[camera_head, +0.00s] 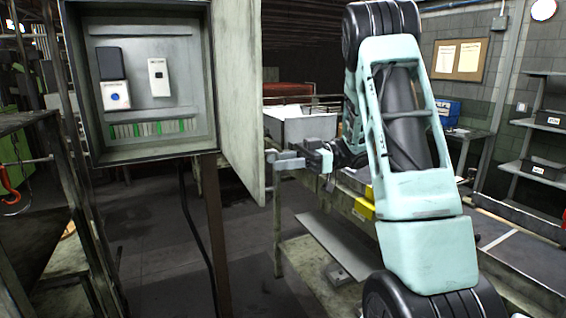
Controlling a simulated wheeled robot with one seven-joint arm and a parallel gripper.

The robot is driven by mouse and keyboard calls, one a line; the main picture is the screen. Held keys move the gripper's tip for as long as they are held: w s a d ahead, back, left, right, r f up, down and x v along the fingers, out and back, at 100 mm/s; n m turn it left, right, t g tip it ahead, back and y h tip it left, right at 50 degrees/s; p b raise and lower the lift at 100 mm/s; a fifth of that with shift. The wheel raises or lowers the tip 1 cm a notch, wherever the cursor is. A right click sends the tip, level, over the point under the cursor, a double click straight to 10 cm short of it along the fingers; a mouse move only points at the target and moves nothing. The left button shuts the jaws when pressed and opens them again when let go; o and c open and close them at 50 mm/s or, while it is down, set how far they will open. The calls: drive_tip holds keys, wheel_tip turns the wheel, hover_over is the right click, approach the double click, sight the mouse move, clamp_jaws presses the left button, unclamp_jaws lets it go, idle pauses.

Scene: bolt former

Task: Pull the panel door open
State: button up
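The grey panel box (147,148) stands at the left on a brown post. Its door (237,90) is swung open at the box's right side, showing the inside. Inside are a dark and white unit with a blue button (115,95), a small white switch (158,78) and a row of green terminals (150,129). My gripper (270,158) is just right of the door's free edge, at its lower part, pointing left. I cannot tell whether it touches the door. No handle shows on the door, and the gap between the fingers is unclear.
A workbench (345,190) with a grey bin (303,127) stands behind my gripper. A yellow box (363,209) is at the bench's edge. A metal-framed rack (30,122) with a red hook (9,186) is at the left. Shelves (540,168) stand at the far right.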

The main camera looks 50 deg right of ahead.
drive_tip(key=shift+s+f, duration=0.1)
drive_tip(key=b+v, duration=0.2)
drive_tip(key=v, duration=1.5)
drive_tip(key=shift+s+d, duration=0.1)
drive_tip(key=shift+d, duration=0.05)
